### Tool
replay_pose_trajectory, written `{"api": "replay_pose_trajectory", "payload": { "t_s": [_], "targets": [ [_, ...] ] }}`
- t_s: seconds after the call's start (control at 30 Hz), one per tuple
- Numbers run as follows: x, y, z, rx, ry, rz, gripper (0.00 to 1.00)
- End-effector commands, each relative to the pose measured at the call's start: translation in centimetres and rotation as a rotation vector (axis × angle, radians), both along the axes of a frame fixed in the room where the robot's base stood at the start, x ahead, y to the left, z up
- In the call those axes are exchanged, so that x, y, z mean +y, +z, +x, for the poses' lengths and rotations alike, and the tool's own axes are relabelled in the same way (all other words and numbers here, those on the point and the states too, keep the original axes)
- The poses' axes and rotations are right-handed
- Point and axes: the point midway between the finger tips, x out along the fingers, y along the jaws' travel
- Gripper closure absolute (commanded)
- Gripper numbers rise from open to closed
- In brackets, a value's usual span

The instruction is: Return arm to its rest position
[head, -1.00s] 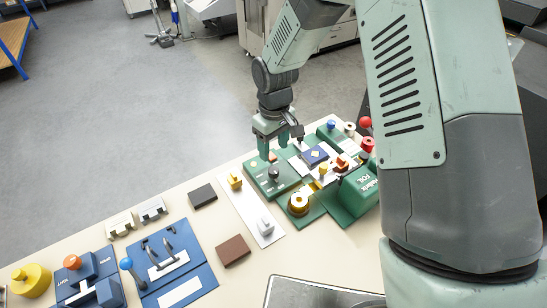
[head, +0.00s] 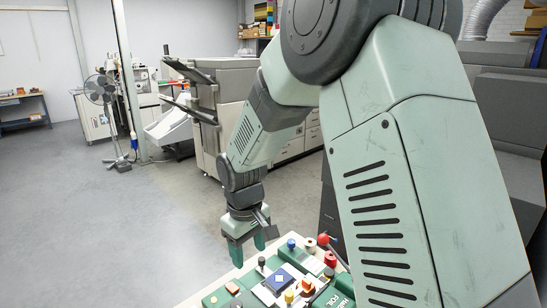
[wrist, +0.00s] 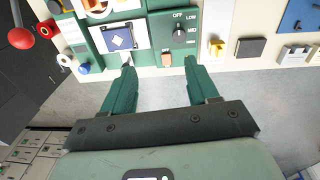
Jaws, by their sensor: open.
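My gripper (head: 249,251) hangs at the back edge of the worktable, pointing down, with its two green fingers apart. In the wrist view my gripper (wrist: 165,88) is open with nothing between its fingertips.
A red ball knob (head: 323,240) stands up at the machine's right. A yellow piece (wrist: 217,47) and a dark block (wrist: 250,48) lie on the table beyond the machine. Open floor (head: 150,220) lies left of my arm. A fan (head: 104,100) and large grey machines stand farther back.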

Motion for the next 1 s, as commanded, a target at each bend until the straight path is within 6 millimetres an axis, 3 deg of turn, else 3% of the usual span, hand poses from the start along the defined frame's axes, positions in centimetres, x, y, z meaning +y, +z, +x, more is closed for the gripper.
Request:
{"api": "replay_pose_trajectory", "payload": {
  "t_s": [0.03,0.2,0.4,0.5,0.7,0.8,1.0],
  "targets": [
    [-1.6,2.9,-0.4,-0.039,-0.045,-0.002,0.41],
    [-6.6,10.4,-3.4,-0.132,-0.212,0.004,0.41],
    [-11.7,16.8,-9.0,-0.235,-0.411,0.047,0.41],
    [-13.8,19.0,-12.3,-0.283,-0.509,0.084,0.41],
    [-16.5,21.1,-18.6,-0.360,-0.676,0.173,0.41],
    [-17.2,21.3,-20.7,-0.384,-0.727,0.210,0.41],
    [-17.6,21.3,-22.4,-0.400,-0.770,0.244,0.41]
  ]
}}
